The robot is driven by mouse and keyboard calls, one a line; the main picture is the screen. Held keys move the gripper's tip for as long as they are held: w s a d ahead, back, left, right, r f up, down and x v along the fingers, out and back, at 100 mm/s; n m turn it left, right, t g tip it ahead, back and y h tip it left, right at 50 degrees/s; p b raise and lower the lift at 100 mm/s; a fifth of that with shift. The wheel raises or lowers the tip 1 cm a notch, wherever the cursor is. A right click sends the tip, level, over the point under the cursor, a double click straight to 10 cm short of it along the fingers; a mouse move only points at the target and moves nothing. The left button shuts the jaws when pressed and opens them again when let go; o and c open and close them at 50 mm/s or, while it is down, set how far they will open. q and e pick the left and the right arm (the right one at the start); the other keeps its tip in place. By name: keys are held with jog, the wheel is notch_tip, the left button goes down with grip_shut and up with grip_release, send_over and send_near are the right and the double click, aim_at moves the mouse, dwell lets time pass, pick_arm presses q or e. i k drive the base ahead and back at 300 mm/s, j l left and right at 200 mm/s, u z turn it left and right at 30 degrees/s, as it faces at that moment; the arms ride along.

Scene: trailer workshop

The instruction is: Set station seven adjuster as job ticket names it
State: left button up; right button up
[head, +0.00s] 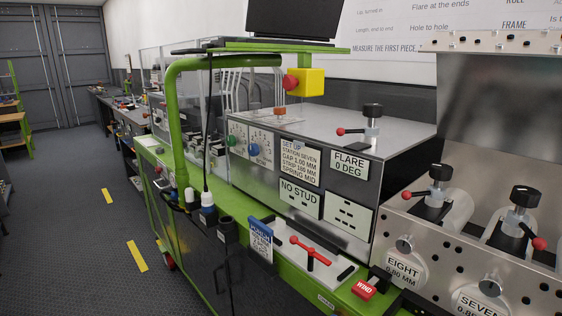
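The job ticket (299,165) is a white card on the grey machine's front, reading set up, station seven, gap 1.00 mm, a strip line, and spring mid. At the lower right, a round tag (481,302) reads SEVEN with a figure starting 0.8, cut off by the frame edge. A silver knob (491,285) sits just above that tag. Behind it, a black knob with a red-ball lever (522,198) stands on a cylinder; the red ball points down right. Neither of my grippers is in view.
A similar tag (403,268) reads EIGHT 0.80 MM, with its own black knob and red-ball lever (433,178) pointing left. The floor aisle (85,240) is clear.

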aim_at(525, 198)
jog(key=z, duration=1.3)
